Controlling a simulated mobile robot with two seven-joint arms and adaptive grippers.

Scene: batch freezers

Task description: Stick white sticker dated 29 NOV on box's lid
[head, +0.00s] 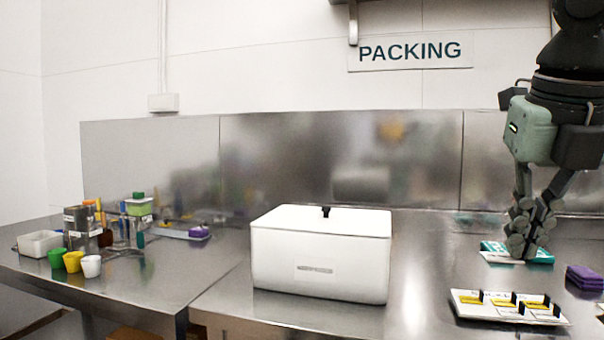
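A white box (320,262) stands on the steel bench in the middle, its lid (322,221) closed. A small black piece (326,211) sits at the lid's back edge, and a grey handle or slot marks the front. A white tray (462,306) at the front right holds several yellow-and-white pieces with black tabs, perhaps the stickers; no date is legible. My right gripper (528,246) points down behind this tray, over or in front of a teal-and-white item (546,257). Its fingers are close together, and I cannot tell whether they hold anything. My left gripper is out of view.
Purple pads (584,278) are stacked at the right edge. On the left bench are green (56,258), yellow (73,262) and white (91,266) cups, a white tub (40,243) and several containers. The steel between box and tray is clear.

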